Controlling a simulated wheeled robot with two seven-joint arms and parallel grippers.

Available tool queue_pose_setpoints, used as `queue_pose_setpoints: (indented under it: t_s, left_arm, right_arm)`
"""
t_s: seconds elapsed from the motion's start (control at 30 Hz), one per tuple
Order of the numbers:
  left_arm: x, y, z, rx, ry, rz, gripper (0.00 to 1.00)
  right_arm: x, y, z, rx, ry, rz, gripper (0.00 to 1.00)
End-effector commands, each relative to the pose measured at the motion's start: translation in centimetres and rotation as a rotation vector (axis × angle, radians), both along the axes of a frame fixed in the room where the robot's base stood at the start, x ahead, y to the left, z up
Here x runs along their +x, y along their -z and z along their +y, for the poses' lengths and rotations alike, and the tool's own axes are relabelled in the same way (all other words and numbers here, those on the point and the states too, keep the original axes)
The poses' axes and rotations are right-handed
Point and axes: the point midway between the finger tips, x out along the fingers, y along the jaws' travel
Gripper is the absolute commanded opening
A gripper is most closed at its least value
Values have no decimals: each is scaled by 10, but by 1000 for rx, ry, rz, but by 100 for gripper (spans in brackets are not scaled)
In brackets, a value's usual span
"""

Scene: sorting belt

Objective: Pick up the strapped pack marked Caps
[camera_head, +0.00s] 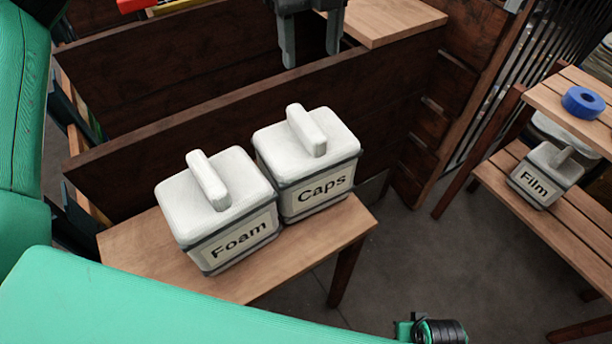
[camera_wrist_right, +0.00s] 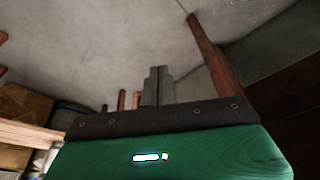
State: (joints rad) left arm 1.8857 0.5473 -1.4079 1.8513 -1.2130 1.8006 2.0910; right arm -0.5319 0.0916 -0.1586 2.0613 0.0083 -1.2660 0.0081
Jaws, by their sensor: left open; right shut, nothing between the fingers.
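The strapped pack marked Caps (camera_head: 320,181) stands upright on a small wooden table, with a white lid, a raised white bar handle and a dark strap band. A like pack marked Foam (camera_head: 238,236) stands close on its left. A third pack, marked Film (camera_head: 537,183), sits on a shelf at the right. My left gripper (camera_head: 311,62) is open and empty, fingers pointing down, and appears in the picture above the Caps handle, apart from it. My right gripper (camera_wrist_right: 157,86) is shut and empty in the right wrist view, with no pack in sight there.
The wooden table (camera_head: 143,258) has bare top at its left and front edges. Dark wooden panels (camera_head: 200,120) stand behind it. A blue tape roll (camera_head: 583,102) lies on the upper shelf at the right. Open grey floor lies between table and shelf.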

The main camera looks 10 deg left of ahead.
Motion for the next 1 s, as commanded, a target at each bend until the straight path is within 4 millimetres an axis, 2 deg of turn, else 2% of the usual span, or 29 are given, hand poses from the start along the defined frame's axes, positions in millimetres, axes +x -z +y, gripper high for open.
queue_pose_setpoints:
  t_s: [0.03, 0.27, 0.63, 1.0]
  left_arm:
    - [0, 9, 0, 0, 0, 0, 53]
    - [0, 22, 0, 0, 0, 1, 53]
    - [0, 88, 1, 1, 0, 2, 53]
    - [-1, 115, 4, 1, -1, 1, 53]
  right_arm:
    - [0, -3, 0, 1, 1, -7, 0]
    - [-2, -21, 0, 4, 2, -12, 0]
    - [-2, -24, 0, 4, 2, -14, 0]
    - [-2, -23, 0, 4, 2, -13, 0]
